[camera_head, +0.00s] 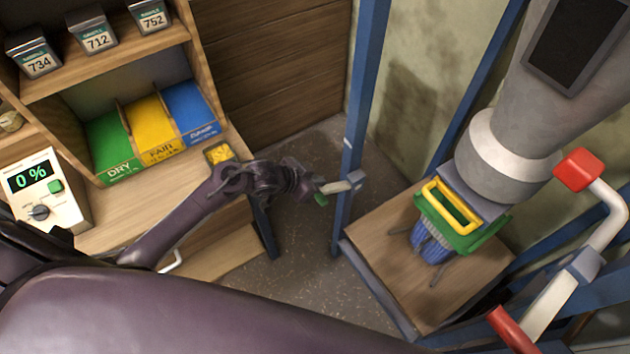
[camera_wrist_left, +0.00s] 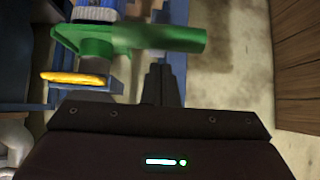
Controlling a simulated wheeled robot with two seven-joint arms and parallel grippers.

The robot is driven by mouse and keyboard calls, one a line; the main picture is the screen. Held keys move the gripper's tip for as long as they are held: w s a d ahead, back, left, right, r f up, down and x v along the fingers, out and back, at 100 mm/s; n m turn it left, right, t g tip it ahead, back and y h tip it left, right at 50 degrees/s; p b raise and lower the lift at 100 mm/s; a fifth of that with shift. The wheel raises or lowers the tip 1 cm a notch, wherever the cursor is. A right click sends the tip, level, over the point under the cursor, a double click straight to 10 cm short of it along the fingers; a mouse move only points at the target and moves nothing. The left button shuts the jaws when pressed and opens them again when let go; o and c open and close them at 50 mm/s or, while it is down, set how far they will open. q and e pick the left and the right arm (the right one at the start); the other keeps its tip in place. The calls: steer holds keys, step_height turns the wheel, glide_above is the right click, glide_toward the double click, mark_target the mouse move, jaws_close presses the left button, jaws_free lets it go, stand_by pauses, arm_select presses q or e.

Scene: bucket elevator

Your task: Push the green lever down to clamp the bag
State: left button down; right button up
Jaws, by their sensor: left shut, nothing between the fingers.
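The green lever's grip (camera_head: 320,199) shows at the end of a pale arm (camera_head: 337,187) on the blue post. In the left wrist view the green grip (camera_wrist_left: 175,38) lies across the picture, beyond my fingertips. My left gripper (camera_head: 309,182) is shut and empty, close beside the grip; I cannot tell whether they touch. Its dark fingers also show in the left wrist view (camera_wrist_left: 164,85). A bunched blue bag (camera_head: 430,246) hangs below the green frame (camera_head: 487,236) and yellow ring (camera_head: 451,205) under the grey spout. My right gripper is out of view.
A wooden platform (camera_head: 390,268) lies below the bag. A red-ended lever (camera_head: 577,168) stands at the right. At the left are a shelf with green, yellow and blue bins (camera_head: 155,125) and a meter reading 0 % (camera_head: 40,195). Open floor lies between shelf and platform.

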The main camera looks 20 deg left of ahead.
arm_select(q)
steer(key=shift+s+a+f, duration=0.25)
steer(key=shift+s+f, duration=0.05)
steer(key=shift+f, duration=0.15)
steer(key=shift+f, duration=0.1)
